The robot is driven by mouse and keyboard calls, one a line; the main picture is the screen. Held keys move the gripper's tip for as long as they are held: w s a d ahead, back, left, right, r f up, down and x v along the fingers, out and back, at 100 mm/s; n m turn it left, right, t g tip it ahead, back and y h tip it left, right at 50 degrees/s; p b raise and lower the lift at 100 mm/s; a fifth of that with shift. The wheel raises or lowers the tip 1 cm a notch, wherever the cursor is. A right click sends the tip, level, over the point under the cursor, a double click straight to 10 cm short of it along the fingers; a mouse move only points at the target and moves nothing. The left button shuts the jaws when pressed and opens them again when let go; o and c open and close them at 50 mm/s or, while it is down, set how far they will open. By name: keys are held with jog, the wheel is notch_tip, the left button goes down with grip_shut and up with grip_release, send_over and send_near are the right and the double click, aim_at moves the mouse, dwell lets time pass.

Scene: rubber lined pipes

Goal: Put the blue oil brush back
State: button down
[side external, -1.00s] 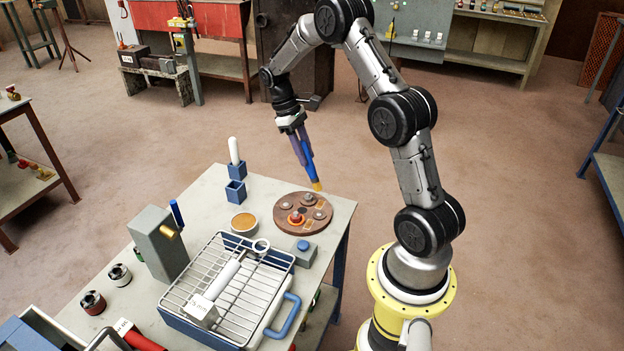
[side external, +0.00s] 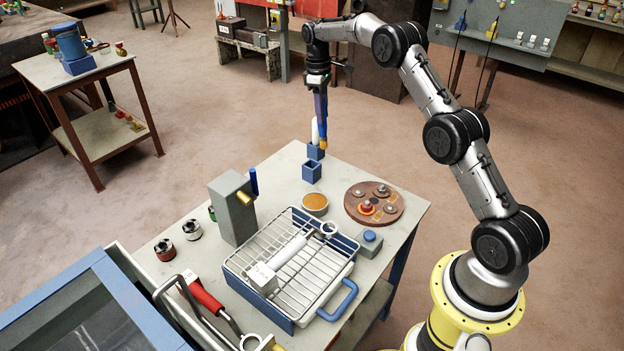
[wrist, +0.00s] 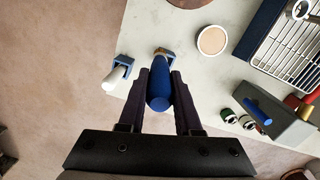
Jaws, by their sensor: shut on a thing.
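The blue oil brush (wrist: 160,97) is clamped between the fingers of my gripper (side external: 321,108). It hangs nearly upright with its tan-orange tip down, as the side view shows on the brush (side external: 325,112). Two small square blue holders stand at the table's far corner. The rear holder (side external: 315,152) has a white brush (side external: 315,128) upright in it. The front holder (side external: 312,173) looks empty. In the wrist view, the blue brush's tip lies over or close to the front holder (wrist: 163,54). The side view shows the tip above the holder's height; the exact gap is unclear.
The white brush (wrist: 115,79) stands close beside my fingers. A round tan dish (side external: 315,203), a brown round board (side external: 374,203), a wire-rack tray (side external: 238,265) and a grey block (side external: 232,212) occupy the nearby tabletop.

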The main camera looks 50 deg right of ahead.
notch_tip(320, 180, down, 12)
jog(key=w+a+t, duration=0.1)
jog(key=w+a, duration=0.1)
dwell(0.5)
jog(key=c, duration=0.6)
grip_release()
jog(key=shift+f, duration=0.1)
